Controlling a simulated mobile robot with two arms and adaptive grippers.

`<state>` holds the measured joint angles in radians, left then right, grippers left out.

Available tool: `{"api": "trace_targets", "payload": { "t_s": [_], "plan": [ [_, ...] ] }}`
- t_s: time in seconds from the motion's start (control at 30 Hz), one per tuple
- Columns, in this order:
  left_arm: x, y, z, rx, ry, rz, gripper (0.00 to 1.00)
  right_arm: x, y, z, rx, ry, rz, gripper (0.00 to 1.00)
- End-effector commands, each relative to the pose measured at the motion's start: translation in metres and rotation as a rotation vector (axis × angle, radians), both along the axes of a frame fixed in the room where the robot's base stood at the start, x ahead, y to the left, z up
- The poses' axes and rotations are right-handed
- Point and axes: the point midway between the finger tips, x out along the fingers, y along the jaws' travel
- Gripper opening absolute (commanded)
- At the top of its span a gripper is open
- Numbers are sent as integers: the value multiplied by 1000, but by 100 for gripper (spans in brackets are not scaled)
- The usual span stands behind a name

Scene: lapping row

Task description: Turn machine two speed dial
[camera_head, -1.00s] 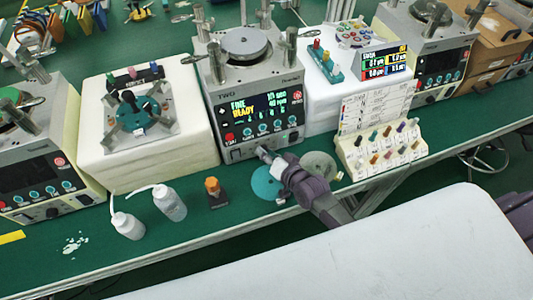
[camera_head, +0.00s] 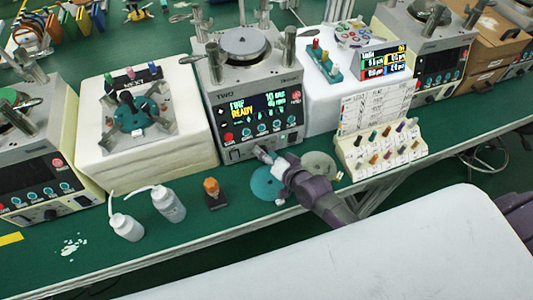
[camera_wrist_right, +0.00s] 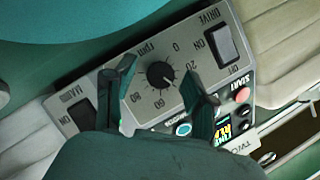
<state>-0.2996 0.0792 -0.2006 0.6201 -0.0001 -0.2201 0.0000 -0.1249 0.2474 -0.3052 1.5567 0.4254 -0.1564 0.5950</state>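Machine two (camera_head: 250,90) is a grey lapping machine marked TWO in the middle of the bench, with a lit READY display (camera_head: 262,107). Its speed dial (camera_wrist_right: 162,75) is a small black knob on a grey panel with numbers around it, seen in the right wrist view. My right gripper (camera_head: 262,153) reaches the lower front of the machine, hiding the dial in the head view. In the right wrist view its two dark fingers (camera_wrist_right: 160,72) are open, one on each side of the dial. A gap shows between each finger and the knob. My left gripper is not in view.
A DRIVE switch (camera_wrist_right: 222,45) and another rocker switch (camera_wrist_right: 83,114) flank the dial. White bottles (camera_head: 168,204) and an orange-topped item (camera_head: 212,192) stand left. A peg rack (camera_head: 382,150) stands right.

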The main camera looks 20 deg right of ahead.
Motion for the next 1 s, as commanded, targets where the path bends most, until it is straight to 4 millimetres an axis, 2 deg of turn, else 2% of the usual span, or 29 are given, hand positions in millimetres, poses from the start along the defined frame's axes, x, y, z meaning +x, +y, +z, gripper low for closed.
{"api": "trace_targets", "payload": {
  "t_s": [0.27,0.37,0.7,0.83,1.0],
  "plan": [
    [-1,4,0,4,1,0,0,-5,-1,1,0,1,0,55],
    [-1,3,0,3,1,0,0,-17,-6,5,0,2,-1,55],
    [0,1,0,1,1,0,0,-80,-28,30,0,2,1,55],
    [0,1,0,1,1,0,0,-96,-34,37,-1,1,0,55],
    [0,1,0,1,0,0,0,-106,-37,41,0,1,-1,55]
  ]
}}
